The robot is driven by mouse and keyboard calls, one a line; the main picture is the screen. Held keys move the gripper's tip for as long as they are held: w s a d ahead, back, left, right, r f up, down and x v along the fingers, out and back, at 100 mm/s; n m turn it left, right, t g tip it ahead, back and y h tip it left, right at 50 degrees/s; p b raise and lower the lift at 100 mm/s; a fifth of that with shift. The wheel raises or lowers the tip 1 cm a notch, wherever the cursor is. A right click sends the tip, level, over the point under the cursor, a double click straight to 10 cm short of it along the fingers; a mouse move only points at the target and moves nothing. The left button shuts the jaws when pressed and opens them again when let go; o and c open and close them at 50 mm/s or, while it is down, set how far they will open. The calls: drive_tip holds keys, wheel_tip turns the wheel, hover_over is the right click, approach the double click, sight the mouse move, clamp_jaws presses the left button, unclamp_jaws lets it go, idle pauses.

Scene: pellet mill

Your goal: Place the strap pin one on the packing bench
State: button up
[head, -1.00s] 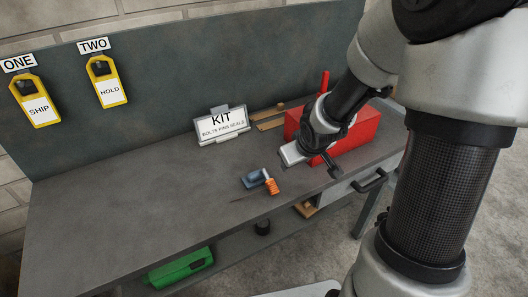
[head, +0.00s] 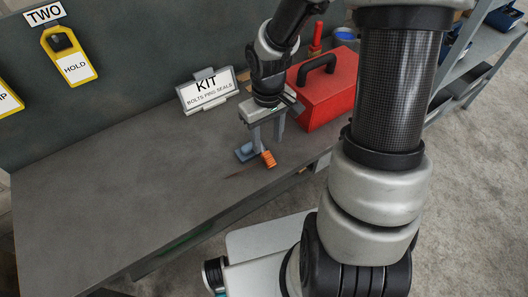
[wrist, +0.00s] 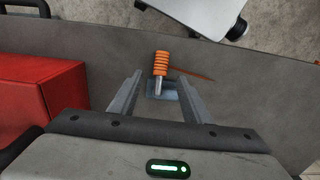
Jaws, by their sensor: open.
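The strap pin appears to be the piece with an orange ribbed grip (head: 268,159) and a short metal shaft; it also shows in the wrist view (wrist: 160,63). It is at a small blue-grey block (head: 244,153) on the dark grey packing bench (head: 120,200). My gripper (head: 267,132) is open and points down over the pin and block. In the wrist view the metal shaft and block show between its two fingers, with the orange grip beyond the fingertips. Whether the fingers touch anything I cannot tell.
A red toolbox (head: 328,88) stands close to the right of my gripper. A KIT sign (head: 208,92) stands behind it. A yellow HOLD tag (head: 70,55) hangs on the back panel. The bench's left part is clear. A shelf (head: 470,60) stands at the right.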

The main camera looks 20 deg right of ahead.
sight(267, 154)
drive_tip(key=shift+f+b, duration=0.4)
drive_tip(key=shift+f, duration=3.2)
clamp_jaws()
